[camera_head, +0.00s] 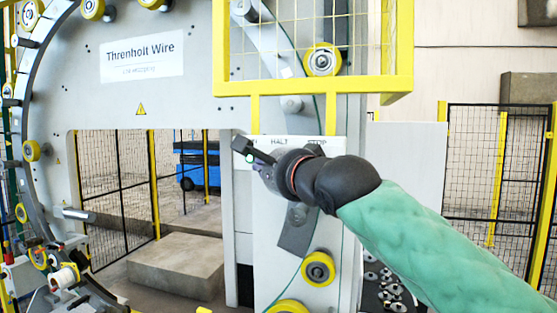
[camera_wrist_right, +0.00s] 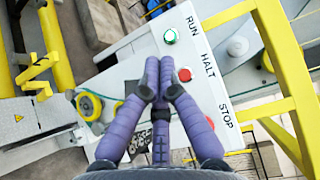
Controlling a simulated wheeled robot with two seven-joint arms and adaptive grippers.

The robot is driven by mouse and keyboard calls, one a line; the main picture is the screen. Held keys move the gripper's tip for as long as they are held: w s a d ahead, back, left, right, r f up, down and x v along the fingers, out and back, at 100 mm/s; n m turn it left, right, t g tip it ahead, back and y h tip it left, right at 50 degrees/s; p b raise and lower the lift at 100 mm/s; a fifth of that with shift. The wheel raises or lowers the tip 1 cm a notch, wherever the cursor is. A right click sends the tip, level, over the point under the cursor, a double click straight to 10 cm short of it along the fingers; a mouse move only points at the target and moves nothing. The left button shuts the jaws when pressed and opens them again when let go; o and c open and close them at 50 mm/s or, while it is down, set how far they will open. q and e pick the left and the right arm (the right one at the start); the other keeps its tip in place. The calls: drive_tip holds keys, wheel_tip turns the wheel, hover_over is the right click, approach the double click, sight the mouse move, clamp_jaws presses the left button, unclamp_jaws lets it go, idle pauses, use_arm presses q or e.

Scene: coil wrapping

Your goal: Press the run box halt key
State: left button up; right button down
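The run box is a pale panel (camera_wrist_right: 190,58) with RUN, HALT and STOP labels. In the wrist view its red halt key (camera_wrist_right: 184,75) sits beside the HALT label, between a green run key (camera_wrist_right: 170,36) and a partly covered red stop key (camera_wrist_right: 209,122). My right gripper (camera_wrist_right: 158,65) has its purple fingers drawn together, with nothing seen between them. The tips appear just left of the halt key; contact cannot be told. In the head view my right gripper (camera_head: 254,152) is in front of the panel (camera_head: 328,146) and hides its keys. My left gripper is not in view.
A yellow guard frame (camera_head: 314,86) juts out above the panel. The grey Threnholt Wire machine (camera_head: 190,107) fills the left, with yellow rollers (camera_head: 318,268) below the panel. Black mesh fencing (camera_head: 480,170) stands at the right.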

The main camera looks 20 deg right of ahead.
drive_tip(key=w+d+p, duration=0.5)
drive_tip(key=w+p, duration=0.2)
drive_tip(key=p, duration=0.1)
drive_tip(key=shift+w, duration=0.15)
idle(0.3)
drive_tip(key=shift+w, duration=0.2)
idle(1.1)
drive_tip(key=shift+w+d, duration=0.15)
drive_tip(key=shift+d, duration=0.05)
drive_tip(key=shift+w+d, duration=0.2)
drive_tip(key=shift+w, duration=0.1)
idle(0.8)
idle(0.3)
drive_tip(key=shift+s+a, duration=0.45)
drive_tip(key=shift+s, duration=0.2)
